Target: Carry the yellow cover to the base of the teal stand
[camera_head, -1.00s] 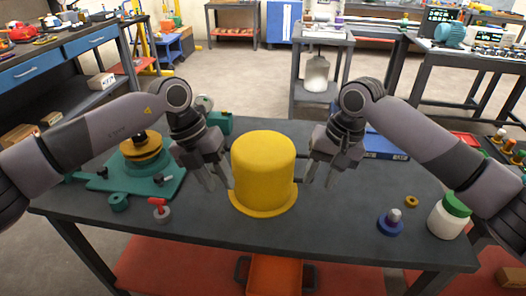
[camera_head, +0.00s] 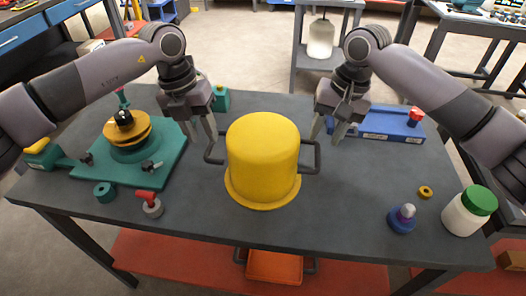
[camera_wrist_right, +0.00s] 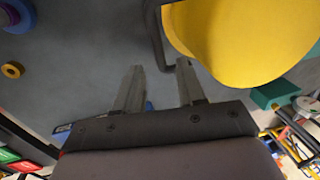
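The yellow cover (camera_head: 262,158) stands upright on the dark table, with a flared rim and a dark loop handle on each side. Its left handle (camera_head: 208,150) and right handle (camera_head: 317,158) stick out. My left gripper (camera_head: 204,138) is open near the left handle, with no grip on it. My right gripper (camera_head: 325,138) is open near the right handle. In the right wrist view, the open fingers (camera_wrist_right: 158,80) point toward a handle (camera_wrist_right: 155,35) of the cover (camera_wrist_right: 245,40), with nothing between them. The teal stand (camera_head: 165,172) lies at left, bearing a yellow-and-black round part (camera_head: 127,132).
A red-topped knob (camera_head: 150,204) and teal ring (camera_head: 104,192) lie before the stand. A blue box (camera_head: 385,122) is at back right. A blue knob (camera_head: 402,218), yellow ring (camera_head: 425,192) and green-lidded jar (camera_head: 468,212) stand at right. Table between stand and cover is mostly clear.

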